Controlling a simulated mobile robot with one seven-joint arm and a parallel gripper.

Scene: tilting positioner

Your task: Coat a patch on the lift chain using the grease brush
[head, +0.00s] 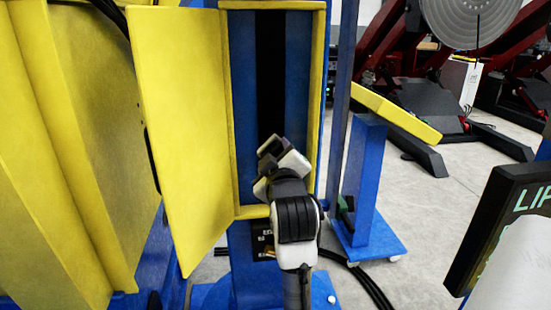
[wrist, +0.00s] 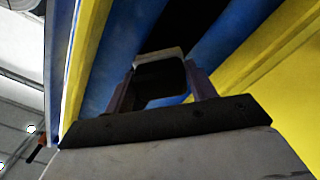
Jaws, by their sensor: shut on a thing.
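My gripper (head: 273,150) is at the front of the opened blue column (head: 304,60), at the lower part of its opening. In the wrist view my gripper (wrist: 160,88) is shut on a dark block with a pale grey edge, which looks like part of the grease brush (wrist: 160,74). Its bristles cannot be made out. A black vertical strip (head: 270,60) runs between blue rails inside the column, where the lift chain would be. No links or grease can be told apart on it. Whether the brush touches the strip cannot be told.
A yellow door (head: 185,110) stands open left of the column, beside large yellow panels (head: 85,130). A yellow frame (head: 316,90) edges the opening. A blue stand (head: 362,180) and black cables (head: 370,285) are at right. A black-framed sign (head: 480,230) is at far right.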

